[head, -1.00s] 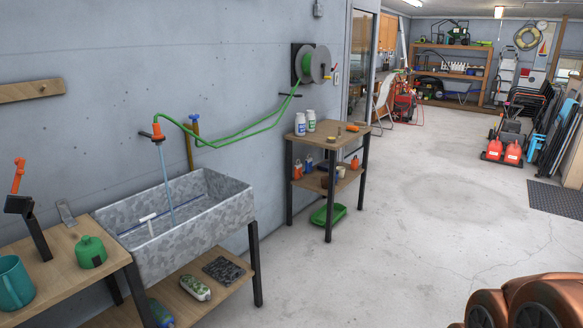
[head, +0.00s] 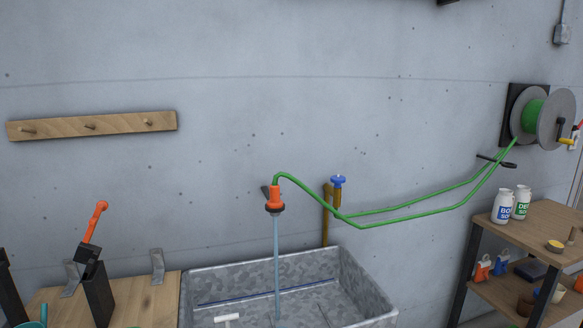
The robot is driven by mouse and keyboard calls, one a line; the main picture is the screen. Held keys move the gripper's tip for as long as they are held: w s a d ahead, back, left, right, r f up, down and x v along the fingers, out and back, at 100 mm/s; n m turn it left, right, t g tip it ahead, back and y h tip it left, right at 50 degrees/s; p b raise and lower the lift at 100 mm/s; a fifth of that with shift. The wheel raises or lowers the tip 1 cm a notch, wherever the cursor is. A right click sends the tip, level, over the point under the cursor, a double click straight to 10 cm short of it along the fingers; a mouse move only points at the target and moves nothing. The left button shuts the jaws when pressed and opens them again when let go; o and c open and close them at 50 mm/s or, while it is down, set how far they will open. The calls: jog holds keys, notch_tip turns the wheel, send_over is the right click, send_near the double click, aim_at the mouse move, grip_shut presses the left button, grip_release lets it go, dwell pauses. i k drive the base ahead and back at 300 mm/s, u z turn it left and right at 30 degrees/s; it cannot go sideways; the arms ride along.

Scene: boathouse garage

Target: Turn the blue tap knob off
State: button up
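The blue tap knob (head: 338,181) sits on top of a brass-coloured upright pipe (head: 326,222) against the wall, behind the grey metal sink (head: 354,263). A green hose (head: 400,217) passes just in front of and below the knob. The hose ends in an orange nozzle (head: 274,198) on the wall, and a thin stream of water (head: 277,260) falls from it into the sink. My gripper is not in view.
A hose reel (head: 553,117) hangs on the wall at right. A wooden shelf table (head: 560,228) with bottles stands below it. A bench (head: 150,297) with an orange-handled item (head: 95,222) adjoins the sink at left. A wooden peg rail (head: 60,126) is above.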

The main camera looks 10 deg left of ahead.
aim_at(338, 180)
jog(key=u, duration=0.6)
jog(key=i, duration=1.45)
jog(key=u, duration=0.6)
